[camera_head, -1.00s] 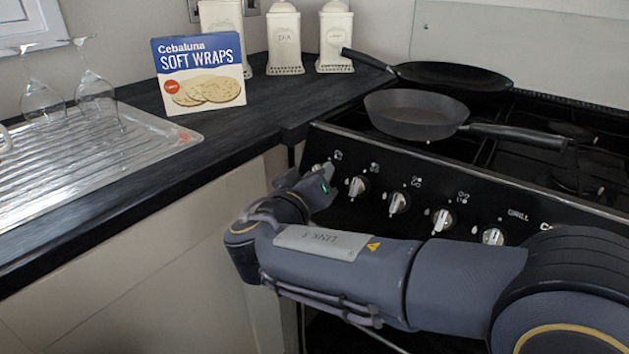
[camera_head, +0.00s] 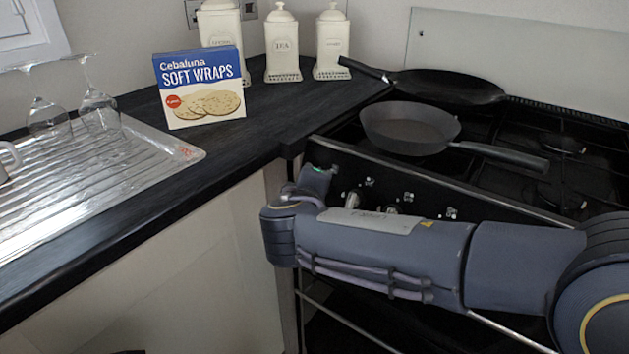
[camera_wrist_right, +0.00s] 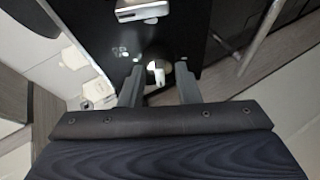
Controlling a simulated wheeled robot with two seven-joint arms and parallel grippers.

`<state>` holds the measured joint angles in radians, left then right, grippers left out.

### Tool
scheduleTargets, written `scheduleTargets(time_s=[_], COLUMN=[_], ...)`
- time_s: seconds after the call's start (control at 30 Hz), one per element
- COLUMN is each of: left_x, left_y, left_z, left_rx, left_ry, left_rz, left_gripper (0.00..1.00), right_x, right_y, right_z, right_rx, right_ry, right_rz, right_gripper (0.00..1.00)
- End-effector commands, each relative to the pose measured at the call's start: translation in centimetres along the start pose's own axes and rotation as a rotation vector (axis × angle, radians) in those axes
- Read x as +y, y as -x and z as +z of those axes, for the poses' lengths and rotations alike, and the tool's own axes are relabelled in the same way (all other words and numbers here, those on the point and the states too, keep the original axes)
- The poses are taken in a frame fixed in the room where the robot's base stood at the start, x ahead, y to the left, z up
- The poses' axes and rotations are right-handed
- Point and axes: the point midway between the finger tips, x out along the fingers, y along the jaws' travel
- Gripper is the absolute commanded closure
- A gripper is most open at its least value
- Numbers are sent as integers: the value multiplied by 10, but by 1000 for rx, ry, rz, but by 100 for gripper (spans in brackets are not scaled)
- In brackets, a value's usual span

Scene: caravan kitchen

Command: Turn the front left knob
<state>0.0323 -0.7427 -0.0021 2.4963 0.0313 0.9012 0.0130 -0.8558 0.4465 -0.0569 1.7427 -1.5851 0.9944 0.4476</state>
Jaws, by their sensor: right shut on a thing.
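The stove's black front panel carries a row of silver knobs. In the head view two of them show above my right arm, one knob (camera_head: 352,199) and another (camera_head: 392,209) partly covered. My right gripper (camera_head: 318,174) is at the left end of the panel and hides the leftmost knob there. In the right wrist view my right gripper (camera_wrist_right: 159,70) has a finger on each side of that light-coloured knob (camera_wrist_right: 157,74) and is shut on it. Another knob (camera_wrist_right: 140,11) shows at the top of that view. My left gripper is not in view.
A frying pan (camera_head: 408,128) and a dark flat pan (camera_head: 445,86) stand on the hob, handles sticking out. A soft wraps box (camera_head: 200,90), canisters (camera_head: 283,48) and glasses by the draining board (camera_head: 165,168) are on the left. A rail runs below the panel.

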Motion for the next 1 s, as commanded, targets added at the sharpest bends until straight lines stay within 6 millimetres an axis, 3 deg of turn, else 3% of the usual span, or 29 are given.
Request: scheduleTargets(time_s=[0.67, 0.7, 0.87, 1.0], left_x=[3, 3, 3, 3], left_y=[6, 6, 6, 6], left_z=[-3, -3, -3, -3], left_rx=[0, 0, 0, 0], left_ry=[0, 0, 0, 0], left_rz=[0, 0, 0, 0], left_gripper=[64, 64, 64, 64], right_x=[-1, -1, 0, 0], right_y=[-1, -1, -1, 0], right_z=[1, 1, 1, 0], right_rx=[-3, -3, -3, -2], right_ry=[62, 62, 62, 61], right_rz=[-30, -30, -30, -29], right_gripper=[93, 69, 49, 49])
